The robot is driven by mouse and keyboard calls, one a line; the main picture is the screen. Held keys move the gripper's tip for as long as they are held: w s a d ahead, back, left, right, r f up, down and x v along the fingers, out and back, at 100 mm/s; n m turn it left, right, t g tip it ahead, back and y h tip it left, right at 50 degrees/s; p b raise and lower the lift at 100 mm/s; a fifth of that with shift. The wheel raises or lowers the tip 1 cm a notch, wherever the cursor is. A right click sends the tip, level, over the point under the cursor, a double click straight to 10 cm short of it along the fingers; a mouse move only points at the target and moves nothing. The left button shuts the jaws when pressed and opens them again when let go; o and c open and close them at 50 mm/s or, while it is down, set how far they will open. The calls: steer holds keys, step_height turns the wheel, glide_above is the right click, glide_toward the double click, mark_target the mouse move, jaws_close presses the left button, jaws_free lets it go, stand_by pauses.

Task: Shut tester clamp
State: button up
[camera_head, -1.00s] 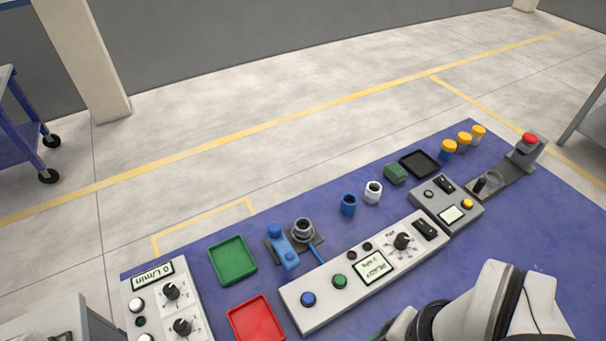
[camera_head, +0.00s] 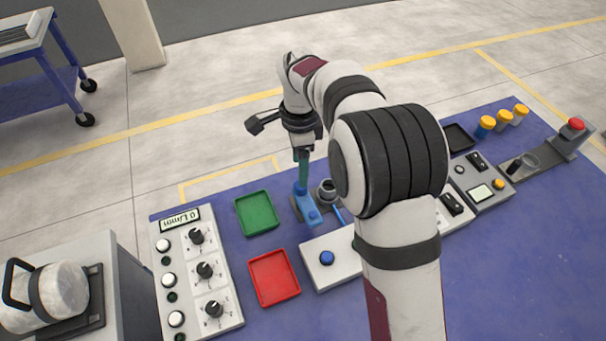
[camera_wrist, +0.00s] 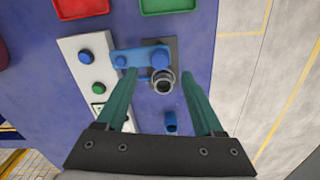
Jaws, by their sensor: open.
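The tester clamp is a blue lever (camera_head: 312,217) with round blue knobs, on a dark base plate beside a grey ring-shaped socket (camera_head: 326,188). In the wrist view the blue lever (camera_wrist: 140,57) lies across the plate, beside the grey socket (camera_wrist: 163,82). My gripper (camera_head: 303,185) points down over the clamp. In the wrist view my gripper (camera_wrist: 158,80) is open and empty, with its green fingers on either side of the socket. The left fingertip overlaps the lever's edge; I cannot tell whether they touch.
A white panel with a blue button (camera_head: 327,258) stands beside the clamp, partly hidden by my arm. A green tray (camera_head: 257,230) and a red tray (camera_head: 290,291) lie to the left. A blue fitting (camera_wrist: 171,123) stands between my fingers in the wrist view.

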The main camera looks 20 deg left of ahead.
mark_target(307, 202)
step_height(307, 202, down, 7)
steer(key=shift+r, duration=0.15)
jaws_close()
stand_by(0.4)
stand_by(1.1)
